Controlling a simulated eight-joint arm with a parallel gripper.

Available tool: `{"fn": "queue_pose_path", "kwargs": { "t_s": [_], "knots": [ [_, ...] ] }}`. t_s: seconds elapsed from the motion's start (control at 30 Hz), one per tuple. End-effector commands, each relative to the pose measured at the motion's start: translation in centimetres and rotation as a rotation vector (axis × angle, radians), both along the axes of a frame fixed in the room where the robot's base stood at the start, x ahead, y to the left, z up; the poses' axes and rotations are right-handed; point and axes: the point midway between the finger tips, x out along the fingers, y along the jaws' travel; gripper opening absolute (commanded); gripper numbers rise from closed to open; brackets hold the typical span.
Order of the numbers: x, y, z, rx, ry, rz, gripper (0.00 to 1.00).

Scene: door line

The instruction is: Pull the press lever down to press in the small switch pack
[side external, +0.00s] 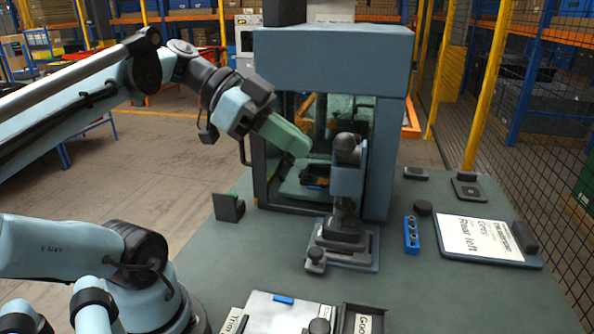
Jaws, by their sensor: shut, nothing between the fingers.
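A small press (347,182) stands on the bench in front of the open-fronted cabinet. A dark rounded knob (346,147) tops it, perhaps the end of the press lever; the lever's shaft does not show clearly. Below the head is a dark base (343,234) on a grey plate. My gripper (300,147), a green end on my arm, is shut and empty. It points down and right at the cabinet opening, left of the knob and apart from it in the picture. I cannot make out the switch pack for sure; a small dark part (316,183) lies inside the cabinet.
The blue-grey cabinet (333,45) has posts beside the gripper. A blue block (411,235) and a tablet-like sign board (484,240) lie at right. A tray (362,320) marked "Good" and a small blue piece (284,299) are in front.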

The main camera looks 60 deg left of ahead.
Motion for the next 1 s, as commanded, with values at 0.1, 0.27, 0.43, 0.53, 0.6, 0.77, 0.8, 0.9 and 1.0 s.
{"fn": "queue_pose_path", "kwargs": {
  "t_s": [0.1,0.27,0.43,0.53,0.6,0.77,0.8,0.9,1.0],
  "knots": [
    [-1.0,1.0,0.9,-0.001,0.001,0.008,0.00],
    [-2.1,1.8,1.8,0.000,0.001,0.006,0.00],
    [-2.9,2.4,2.5,0.000,0.000,0.004,0.00],
    [-3.2,2.6,2.7,0.000,0.000,0.003,0.00],
    [-3.3,2.6,2.7,0.000,0.000,0.001,0.00],
    [-3.3,2.6,2.8,0.000,0.000,0.000,0.00],
    [-3.3,2.6,2.8,0.000,0.000,0.000,0.00],
    [-3.3,2.6,2.8,-0.001,0.001,0.001,0.00],
    [-3.2,2.6,2.3,0.000,0.021,0.006,0.00]
  ]
}}
